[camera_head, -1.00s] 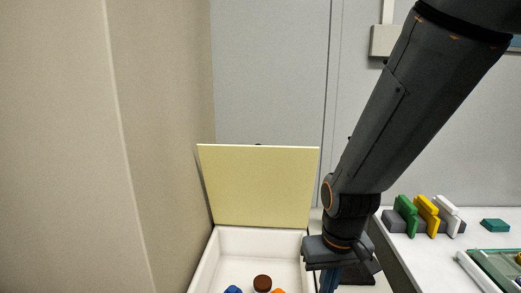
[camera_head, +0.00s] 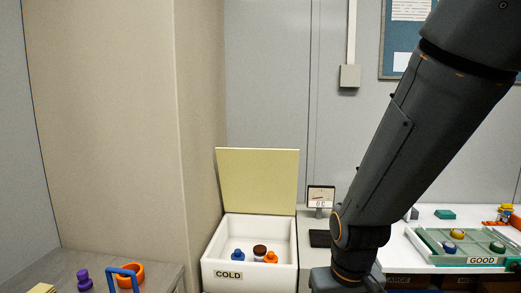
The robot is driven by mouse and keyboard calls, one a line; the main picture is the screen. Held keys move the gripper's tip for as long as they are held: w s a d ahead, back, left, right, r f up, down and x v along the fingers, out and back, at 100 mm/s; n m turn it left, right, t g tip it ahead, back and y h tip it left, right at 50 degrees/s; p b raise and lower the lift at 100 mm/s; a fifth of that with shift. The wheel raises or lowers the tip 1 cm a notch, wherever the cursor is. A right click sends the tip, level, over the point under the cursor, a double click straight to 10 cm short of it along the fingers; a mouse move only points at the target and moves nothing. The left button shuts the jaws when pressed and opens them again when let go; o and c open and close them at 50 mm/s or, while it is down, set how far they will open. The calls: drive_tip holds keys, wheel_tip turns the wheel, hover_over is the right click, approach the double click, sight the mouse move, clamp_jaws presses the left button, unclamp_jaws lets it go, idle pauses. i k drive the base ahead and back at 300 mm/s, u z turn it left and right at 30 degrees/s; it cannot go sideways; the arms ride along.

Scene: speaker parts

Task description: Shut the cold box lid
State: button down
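The cold box (camera_head: 285,284) is a white open-topped box with a "COLD" label on its front. Its pale yellow lid (camera_head: 257,181) stands up, open, at the back edge. Inside are a blue piece (camera_head: 238,256), a dark brown piece (camera_head: 260,251) and an orange piece (camera_head: 271,257). My arm comes down from the upper right, and its wrist is to the right of the box, apart from the lid. My gripper's fingers are below the bottom edge of the picture and do not show.
A meter (camera_head: 320,196) stands right of the lid. At left, a grey table (camera_head: 60,268) holds a purple piece (camera_head: 84,279), an orange ring (camera_head: 133,270) and a blue handle (camera_head: 122,275). At right, a white bench carries a green tray (camera_head: 430,241) marked "GOOD". A tan wall stands close left of the box.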

sight(263, 181)
drive_tip(key=u, duration=0.7)
drive_tip(key=i, duration=0.65)
drive_tip(key=u, duration=0.05)
